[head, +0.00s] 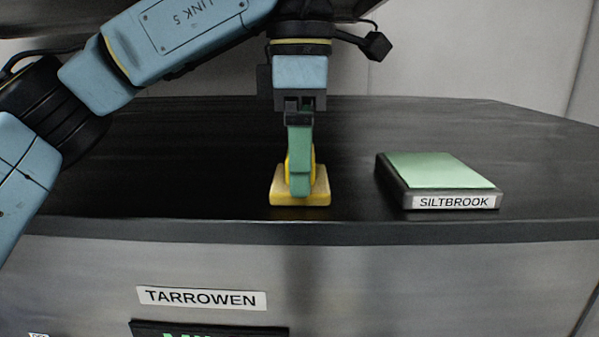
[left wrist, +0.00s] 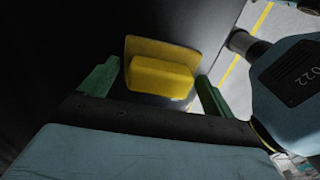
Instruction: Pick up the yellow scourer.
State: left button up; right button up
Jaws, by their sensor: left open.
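The yellow scourer (head: 280,198) lies on the dark top of the machine, near its front edge. It has a flat base with a raised block on it. My left gripper (head: 300,190) points straight down over it, and a green finger hides part of the scourer in the head view. In the left wrist view the scourer (left wrist: 160,78) sits between the two green fingers of my left gripper (left wrist: 155,85), which are apart. I see a dark gap on each side of the raised block. My right gripper is not in view.
A dark tray with a pale green pad (head: 440,170), labelled SILTBROOK, stands to the right on the same top. The front panel (head: 400,285) below the edge bears a TARROWEN label (head: 202,298). The top is clear left of the scourer.

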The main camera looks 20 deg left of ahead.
pick_arm(q)
jog(key=shift+c, duration=0.4)
jog(key=c, duration=1)
jog(key=shift+r, duration=0.15)
notch_tip(320, 180, up, 10)
jog(key=shift+f, duration=0.15)
